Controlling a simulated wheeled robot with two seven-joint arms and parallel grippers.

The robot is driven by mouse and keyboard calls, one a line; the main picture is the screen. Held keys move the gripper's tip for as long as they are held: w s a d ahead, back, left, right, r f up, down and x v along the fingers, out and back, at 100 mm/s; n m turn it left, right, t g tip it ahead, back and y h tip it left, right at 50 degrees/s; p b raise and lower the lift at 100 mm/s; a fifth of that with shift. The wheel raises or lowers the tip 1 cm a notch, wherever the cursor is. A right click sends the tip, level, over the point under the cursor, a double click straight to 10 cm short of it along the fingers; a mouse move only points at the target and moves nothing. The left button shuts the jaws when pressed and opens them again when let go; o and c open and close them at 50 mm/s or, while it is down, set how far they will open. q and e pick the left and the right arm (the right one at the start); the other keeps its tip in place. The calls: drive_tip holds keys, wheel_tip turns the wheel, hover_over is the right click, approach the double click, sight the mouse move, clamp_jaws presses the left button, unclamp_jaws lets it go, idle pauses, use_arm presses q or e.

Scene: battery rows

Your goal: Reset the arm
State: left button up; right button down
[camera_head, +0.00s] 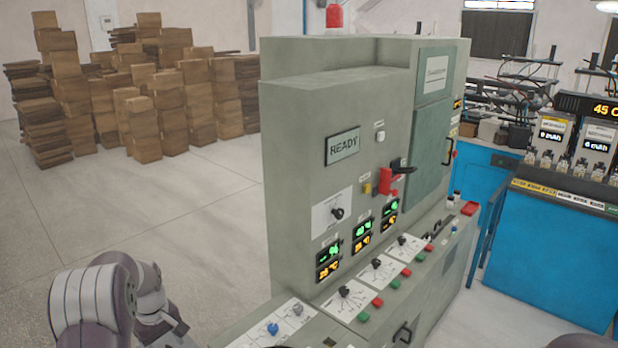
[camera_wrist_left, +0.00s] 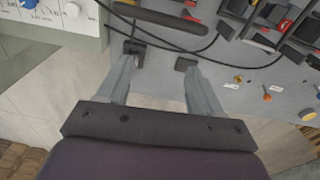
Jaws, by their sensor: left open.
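My left arm (camera_head: 110,300) shows at the lower left of the head view, beside the grey-green machine, with its gripper not visible there. In the left wrist view my left gripper (camera_wrist_left: 160,58) is open and empty, its two fingers well apart. The fingertips are over a grey panel (camera_wrist_left: 250,70) with black cables and a dark bar handle (camera_wrist_left: 160,17). Whether the fingertips touch the panel is not clear. My right gripper is not in view.
The grey-green machine (camera_head: 300,120) with a READY display (camera_head: 342,146) fills the middle. A blue bench (camera_head: 550,260) stands at the right. The floor at the left is clear.

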use_arm(q)
drive_tip(key=s+d+r+m+t, duration=0.1)
drive_tip(key=s+d+r+m, duration=0.35)
drive_tip(key=s+d, duration=0.5)
drive_tip(key=s+d+r+m+t, duration=0.1)
drive_tip(key=s+d+r+m, duration=0.4)
drive_tip(key=s+d, duration=0.4)
drive_tip(key=s+f+m+g+b, duration=0.1)
drive_tip(key=s+f+b, duration=0.4)
drive_tip(key=f+b, duration=0.5)
wheel_tip(320, 180, down, 3)
drive_tip(key=shift+r+m, duration=0.1)
drive_tip(key=shift+m, duration=0.25)
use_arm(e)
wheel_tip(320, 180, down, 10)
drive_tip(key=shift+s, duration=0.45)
use_arm(q)
drive_tip(key=shift+w, duration=0.1)
